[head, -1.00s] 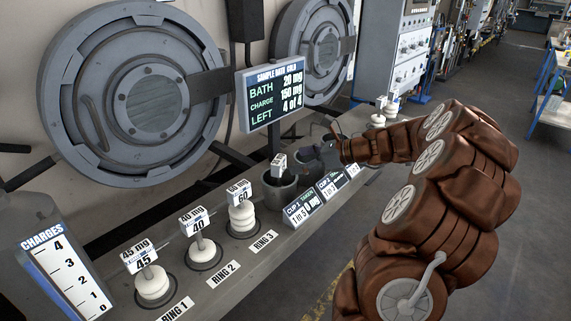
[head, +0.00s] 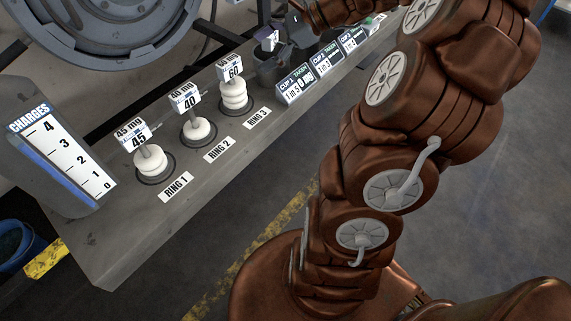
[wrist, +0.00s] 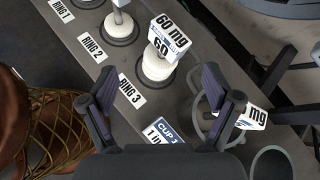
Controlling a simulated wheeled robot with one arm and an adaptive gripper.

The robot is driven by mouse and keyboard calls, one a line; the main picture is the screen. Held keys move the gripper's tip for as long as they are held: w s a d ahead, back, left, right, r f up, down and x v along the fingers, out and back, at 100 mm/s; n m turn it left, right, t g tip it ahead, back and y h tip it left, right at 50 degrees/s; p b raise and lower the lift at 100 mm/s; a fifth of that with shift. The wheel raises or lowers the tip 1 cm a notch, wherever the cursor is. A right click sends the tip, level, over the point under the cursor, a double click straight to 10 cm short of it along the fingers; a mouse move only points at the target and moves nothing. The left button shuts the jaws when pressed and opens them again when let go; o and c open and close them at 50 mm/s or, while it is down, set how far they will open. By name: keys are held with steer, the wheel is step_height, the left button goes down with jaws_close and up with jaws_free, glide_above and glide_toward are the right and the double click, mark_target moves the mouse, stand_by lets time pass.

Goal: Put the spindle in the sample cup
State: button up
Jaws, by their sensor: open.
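White-disc spindles stand on the bench in three rings: the 45 mg spindle (head: 150,161) in Ring 1, the 40 mg spindle (head: 196,130) in Ring 2 and the 60 mg spindle (head: 235,96) in Ring 3. A grey sample cup (head: 271,72) stands behind the Cup 1 sign, with another mg-labelled piece (wrist: 252,116) at it. In the wrist view, my gripper (wrist: 158,72) is open and empty. The 60 mg spindle (wrist: 157,67) shows beyond its spread fingers, apart from them. The right finger partly covers the cup (wrist: 212,122).
Cup signs (head: 297,84) line the bench's front edge. A charges gauge (head: 63,155) stands at the bench's left end. A large round machine door (head: 105,30) is behind. A blue bin (head: 18,243) stands on the floor at left. The floor in front is open.

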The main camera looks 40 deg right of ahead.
steer(key=s+a+f+n+g+h, duration=0.1)
steer(key=s+a+f+n+g, duration=0.15)
steer(key=s+a+n, duration=0.45)
steer(key=s+a+f+n+g+h, duration=0.15)
steer(key=s+a+n+g, duration=0.3)
steer(key=a, duration=0.55)
steer(key=s+f+n+h, duration=0.1)
steer(key=s+n+h, duration=0.2)
steer(key=s+n, duration=0.2)
steer(key=s+d+f+n+g+h, duration=0.1)
steer(key=s+n, duration=0.5)
steer(key=s, duration=0.6)
steer(key=shift+d+f+g+h, duration=0.25)
steer(key=shift+f+h, duration=0.5)
steer(key=shift+h, duration=0.6)
steer(key=shift+r, duration=0.1)
step_height(320, 180, up, 5)
steer(key=p, duration=0.5)
